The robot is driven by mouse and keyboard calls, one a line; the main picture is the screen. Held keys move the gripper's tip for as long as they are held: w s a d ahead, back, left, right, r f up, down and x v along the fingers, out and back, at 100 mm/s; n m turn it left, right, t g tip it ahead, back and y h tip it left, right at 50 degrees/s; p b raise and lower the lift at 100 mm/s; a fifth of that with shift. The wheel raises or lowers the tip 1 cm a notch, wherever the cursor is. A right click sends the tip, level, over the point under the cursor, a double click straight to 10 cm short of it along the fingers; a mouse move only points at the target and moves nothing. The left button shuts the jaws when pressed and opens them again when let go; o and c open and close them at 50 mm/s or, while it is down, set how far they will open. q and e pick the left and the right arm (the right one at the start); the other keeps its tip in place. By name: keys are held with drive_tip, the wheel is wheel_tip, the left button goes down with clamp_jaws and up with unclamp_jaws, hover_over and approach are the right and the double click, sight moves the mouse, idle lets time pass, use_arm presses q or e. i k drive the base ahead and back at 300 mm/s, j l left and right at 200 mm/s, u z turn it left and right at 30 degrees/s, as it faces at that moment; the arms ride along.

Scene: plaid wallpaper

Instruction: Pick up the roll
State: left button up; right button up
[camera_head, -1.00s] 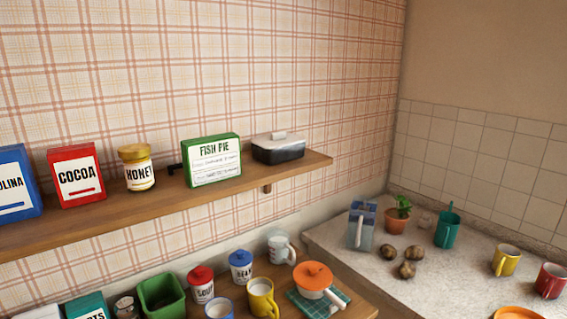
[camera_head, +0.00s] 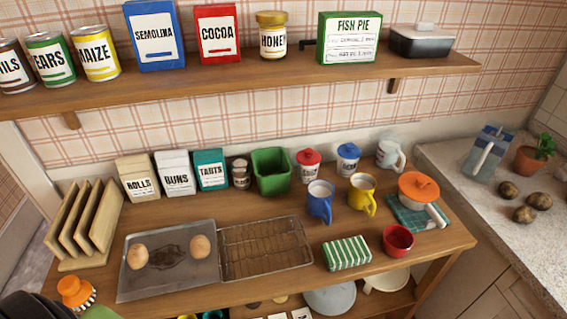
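Two round brown bread rolls lie apart on a grey metal baking tray (camera_head: 165,284) on the wooden table. The left roll (camera_head: 138,257) is near the tray's left side, and the right roll (camera_head: 200,246) is near its right side. A dark stain shows on the tray between them. A white box labelled ROLLS (camera_head: 139,180) stands at the back of the table.
A wire rack (camera_head: 265,248) sits right of the tray. A wooden rack (camera_head: 85,225) stands left. Mugs, a green bin (camera_head: 271,172) and a striped cloth (camera_head: 347,253) are nearby. A shelf (camera_head: 270,83) with tins and boxes hangs above. A dark rounded shape fills the lower left corner.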

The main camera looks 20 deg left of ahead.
sight(137, 256)
drive_tip(key=u, duration=2)
